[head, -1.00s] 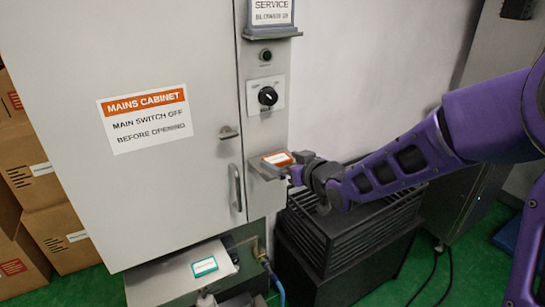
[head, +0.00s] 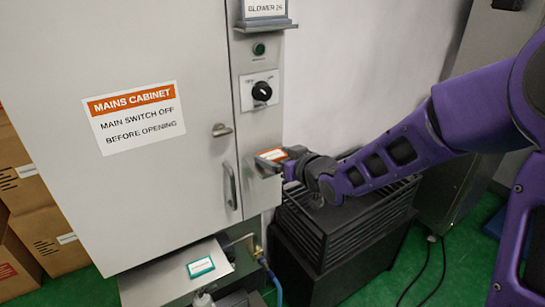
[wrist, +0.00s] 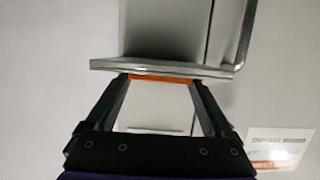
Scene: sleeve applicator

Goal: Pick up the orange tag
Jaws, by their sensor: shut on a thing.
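The orange tag (head: 272,155) is a small flat piece with an orange and white face. It is at the small grey ledge (head: 258,167) on the cabinet's right-hand strip. My gripper (head: 284,164) reaches it from the right and is shut on it. In the wrist view the tag shows as a thin orange strip (wrist: 162,79) spanning the gap between my fingertips (wrist: 160,82), right against the ledge edge (wrist: 150,67). Whether the tag is clear of the ledge I cannot tell.
The grey mains cabinet (head: 150,200) has a handle (head: 230,186) just left of the ledge. A rotary switch (head: 261,91) is above. A black slatted rack (head: 335,225) stands below my arm. A teal tag (head: 201,267) lies on a lower shelf (head: 165,285).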

